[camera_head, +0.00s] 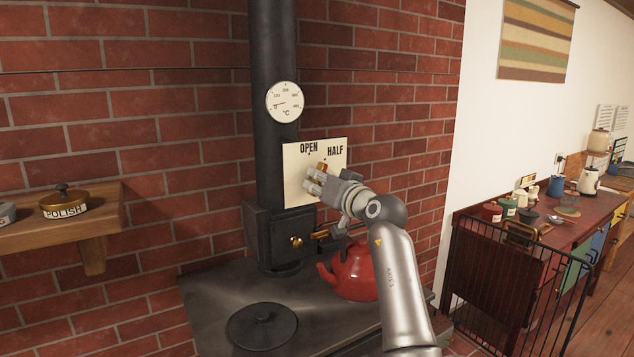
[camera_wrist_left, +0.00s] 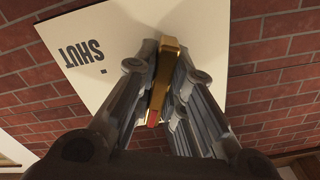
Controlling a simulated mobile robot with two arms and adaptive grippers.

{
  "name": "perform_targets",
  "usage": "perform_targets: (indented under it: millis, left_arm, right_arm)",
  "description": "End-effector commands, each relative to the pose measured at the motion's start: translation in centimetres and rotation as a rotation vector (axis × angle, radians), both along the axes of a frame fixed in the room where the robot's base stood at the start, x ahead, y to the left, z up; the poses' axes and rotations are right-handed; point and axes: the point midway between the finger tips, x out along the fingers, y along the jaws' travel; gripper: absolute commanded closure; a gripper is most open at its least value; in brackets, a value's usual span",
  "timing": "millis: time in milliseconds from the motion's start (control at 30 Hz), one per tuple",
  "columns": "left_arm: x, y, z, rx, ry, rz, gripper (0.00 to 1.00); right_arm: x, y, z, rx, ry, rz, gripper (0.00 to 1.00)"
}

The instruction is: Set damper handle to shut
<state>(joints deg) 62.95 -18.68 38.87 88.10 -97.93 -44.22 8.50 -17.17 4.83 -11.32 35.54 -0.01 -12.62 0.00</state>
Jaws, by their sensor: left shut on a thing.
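The damper handle (camera_head: 321,167) is a small brass lever with a red part, in front of a cream label plate (camera_head: 292,185) on the black stovepipe. The plate reads OPEN and HALF in the head view; SHUT shows upside down on the plate in the left wrist view (camera_wrist_left: 120,30). My left gripper (camera_head: 316,182) is shut on the handle, hiding most of it in the head view. In the left wrist view, the brass handle (camera_wrist_left: 169,62) lies between both fingers (camera_wrist_left: 163,85). Which label it points at is hard to tell. My right gripper is out of view.
A red kettle (camera_head: 352,272) stands on the black stove top (camera_head: 215,300) below my left arm. A round dial (camera_head: 285,102) is on the pipe above the plate. A wooden shelf (camera_head: 105,208) with a polish tin (camera_head: 64,202) is at left.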

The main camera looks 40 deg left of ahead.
Motion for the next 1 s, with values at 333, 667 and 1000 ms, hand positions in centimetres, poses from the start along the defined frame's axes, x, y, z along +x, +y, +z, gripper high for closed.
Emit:
perform_targets:
  millis: [333,667,1000]
  left_arm:
    - [0.0,0.1,0.0,0.018,0.062,0.002,1.0]
    - [0.1,0.0,0.2,0.088,0.299,0.002,1.0]
    - [0.2,0.0,0.1,0.177,0.612,0.001,1.0]
  right_arm:
    - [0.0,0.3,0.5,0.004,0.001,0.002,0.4]
    - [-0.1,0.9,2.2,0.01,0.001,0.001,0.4]
    - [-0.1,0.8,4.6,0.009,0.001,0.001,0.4]
